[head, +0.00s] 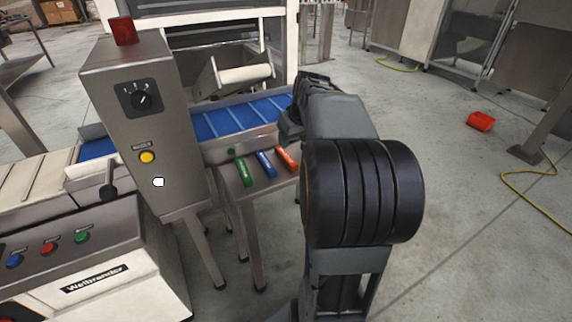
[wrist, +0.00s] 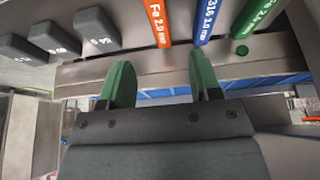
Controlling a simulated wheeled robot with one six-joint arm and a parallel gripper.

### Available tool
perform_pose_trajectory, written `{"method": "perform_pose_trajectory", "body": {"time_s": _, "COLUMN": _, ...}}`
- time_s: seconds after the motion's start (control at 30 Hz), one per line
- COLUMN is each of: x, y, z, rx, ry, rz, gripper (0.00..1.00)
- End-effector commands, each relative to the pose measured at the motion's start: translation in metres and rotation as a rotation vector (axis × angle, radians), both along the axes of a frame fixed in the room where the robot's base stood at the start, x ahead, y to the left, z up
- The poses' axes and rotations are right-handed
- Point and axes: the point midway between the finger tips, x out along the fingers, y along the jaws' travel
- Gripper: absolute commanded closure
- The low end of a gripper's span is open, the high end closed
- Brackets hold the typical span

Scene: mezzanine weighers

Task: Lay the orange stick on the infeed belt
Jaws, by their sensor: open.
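The orange stick (head: 286,157) lies on a small metal side table (head: 218,157), right of a blue stick (head: 265,163) and a green stick (head: 243,168). In the wrist view the orange stick (wrist: 158,18) shows a white "Fe 2.0 mm" label. My gripper (wrist: 160,72) has green fingers, spread apart with nothing between them. The orange stick lies beyond the fingertips, roughly in line with the gap and apart from them. The blue infeed belt (head: 230,121) runs behind the table. In the head view my arm hides the fingers and the belt's right end.
Several dark blocks (wrist: 90,28) sit beside the sticks in the wrist view. A grey control box (head: 150,120) with a red lamp stands left of the table. A white roller (head: 244,74) is above the belt. A red object (head: 480,121) lies on the open floor at right.

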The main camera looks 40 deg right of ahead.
Motion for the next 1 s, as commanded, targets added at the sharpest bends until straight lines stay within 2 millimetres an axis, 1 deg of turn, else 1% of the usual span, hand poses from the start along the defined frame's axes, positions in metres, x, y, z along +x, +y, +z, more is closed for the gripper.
{"method": "perform_pose_trajectory", "body": {"time_s": 0.03, "x": 0.004, "y": 0.0, "z": -0.012, "rx": 0.001, "ry": 0.002, "rz": 0.0, "gripper": 0.43}}
{"method": "perform_pose_trajectory", "body": {"time_s": 0.2, "x": 0.013, "y": -0.001, "z": -0.033, "rx": 0.001, "ry": 0.001, "rz": 0.001, "gripper": 0.43}}
{"method": "perform_pose_trajectory", "body": {"time_s": 0.3, "x": 0.016, "y": -0.002, "z": -0.04, "rx": 0.0, "ry": 0.001, "rz": 0.001, "gripper": 0.43}}
{"method": "perform_pose_trajectory", "body": {"time_s": 0.57, "x": 0.02, "y": -0.002, "z": -0.05, "rx": 0.0, "ry": 0.0, "rz": 0.0, "gripper": 0.43}}
{"method": "perform_pose_trajectory", "body": {"time_s": 0.9, "x": 0.035, "y": -0.006, "z": -0.089, "rx": 0.0, "ry": 0.001, "rz": 0.0, "gripper": 0.43}}
{"method": "perform_pose_trajectory", "body": {"time_s": 1.0, "x": 0.038, "y": -0.007, "z": -0.093, "rx": 0.0, "ry": 0.001, "rz": 0.0, "gripper": 0.43}}
